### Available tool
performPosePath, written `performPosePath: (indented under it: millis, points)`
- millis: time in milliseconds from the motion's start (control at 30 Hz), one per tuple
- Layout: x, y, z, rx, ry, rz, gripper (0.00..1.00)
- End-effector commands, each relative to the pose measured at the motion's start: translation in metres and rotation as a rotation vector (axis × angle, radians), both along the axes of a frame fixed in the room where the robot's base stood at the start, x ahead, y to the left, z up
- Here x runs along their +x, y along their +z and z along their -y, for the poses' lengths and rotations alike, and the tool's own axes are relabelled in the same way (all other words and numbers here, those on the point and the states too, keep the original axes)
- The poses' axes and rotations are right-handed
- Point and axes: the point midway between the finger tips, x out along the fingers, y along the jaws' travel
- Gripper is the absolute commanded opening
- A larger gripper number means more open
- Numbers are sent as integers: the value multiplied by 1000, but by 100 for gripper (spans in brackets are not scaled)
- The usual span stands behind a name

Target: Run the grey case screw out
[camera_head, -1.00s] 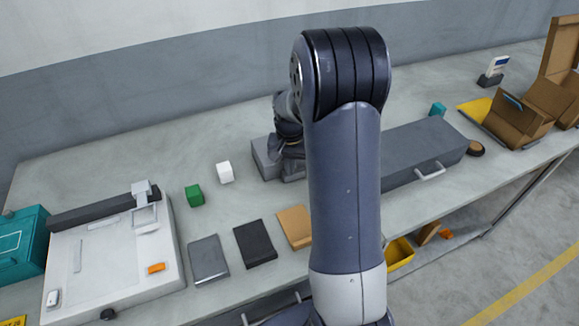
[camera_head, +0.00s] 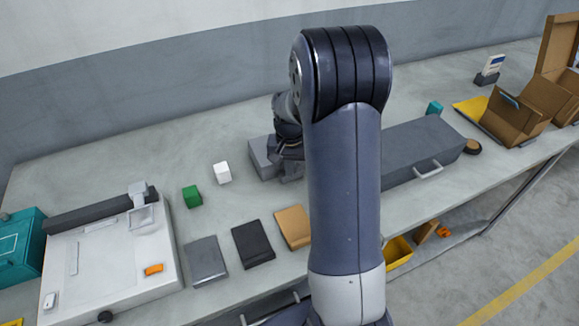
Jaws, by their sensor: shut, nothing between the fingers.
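A long dark grey case (camera_head: 425,145) with a pale handle (camera_head: 428,170) lies on the bench, right of my arm. My arm hides its left part. A smaller grey block (camera_head: 260,157) stands left of my arm. No screw can be made out on either one. My gripper (camera_head: 289,172) points down at the right side of the small grey block, partly behind my arm. It is shut and empty. I cannot tell whether it touches the block.
A white cube (camera_head: 222,173) and green cube (camera_head: 192,197) stand left of the block. Flat grey (camera_head: 206,261), black (camera_head: 253,244) and tan (camera_head: 293,227) pieces lie in front. A white device (camera_head: 110,265) is at left, an open cardboard box (camera_head: 515,115) at right.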

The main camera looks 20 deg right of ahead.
Motion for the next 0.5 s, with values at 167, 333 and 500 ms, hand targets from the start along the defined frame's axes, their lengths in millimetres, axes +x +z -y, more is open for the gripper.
performPosePath:
  millis: [167,333,500]
  points:
    - [-2,6,-1,1,0,-1,0]
    - [-2,25,-1,1,0,-1,0]
    - [-2,46,-1,1,0,-1,0]
